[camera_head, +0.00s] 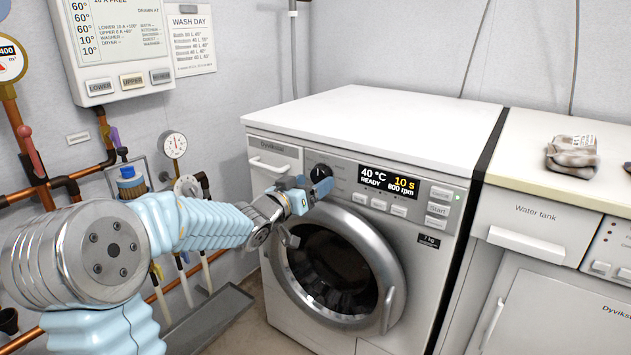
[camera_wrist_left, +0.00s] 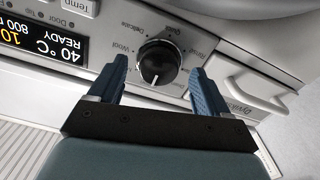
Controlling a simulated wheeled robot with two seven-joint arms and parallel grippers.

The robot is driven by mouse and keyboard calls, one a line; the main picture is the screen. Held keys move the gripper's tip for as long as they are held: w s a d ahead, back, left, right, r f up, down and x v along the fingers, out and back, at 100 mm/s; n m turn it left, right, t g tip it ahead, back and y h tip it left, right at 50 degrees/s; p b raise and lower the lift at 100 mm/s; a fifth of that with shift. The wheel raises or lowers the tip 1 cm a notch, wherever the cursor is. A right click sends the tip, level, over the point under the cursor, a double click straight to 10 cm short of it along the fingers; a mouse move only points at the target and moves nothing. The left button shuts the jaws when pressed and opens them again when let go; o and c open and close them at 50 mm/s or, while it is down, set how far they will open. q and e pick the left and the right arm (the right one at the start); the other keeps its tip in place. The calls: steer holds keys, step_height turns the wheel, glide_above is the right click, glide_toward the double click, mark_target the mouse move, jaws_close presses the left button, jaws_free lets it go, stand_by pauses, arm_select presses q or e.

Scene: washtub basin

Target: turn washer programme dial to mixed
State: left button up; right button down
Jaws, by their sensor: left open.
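The washer (camera_head: 285,128) stands in the middle of the head view with its round door shut. Its programme dial (camera_head: 321,172) is a black knob on the upper panel, partly covered by my gripper. In the left wrist view the dial (camera_wrist_left: 158,62) appears upside down, its white pointer mark towards the picture's bottom. Labels such as Delicate, Wool and Rinse show around it; I cannot read Mixed. My left gripper (camera_head: 310,188) is open at the dial. In the wrist view its blue fingers (camera_wrist_left: 159,67) stand on either side of the knob, with gaps showing. My right gripper is out of view.
The washer display (camera_head: 388,182) reads 40 °C, READY, 10 s, 800 rpm. Buttons (camera_head: 438,210) lie to its right, a drawer (camera_head: 270,160) to the dial's left. Pipes and gauges (camera_head: 173,145) line the left wall. A second machine (camera_head: 560,240) stands at right.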

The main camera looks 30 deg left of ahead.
arm_select(q)
steer(key=shift+w+d, duration=0.1)
steer(key=shift+w, duration=0.95)
steer(key=shift+c, duration=0.3)
steer(key=c, duration=1)
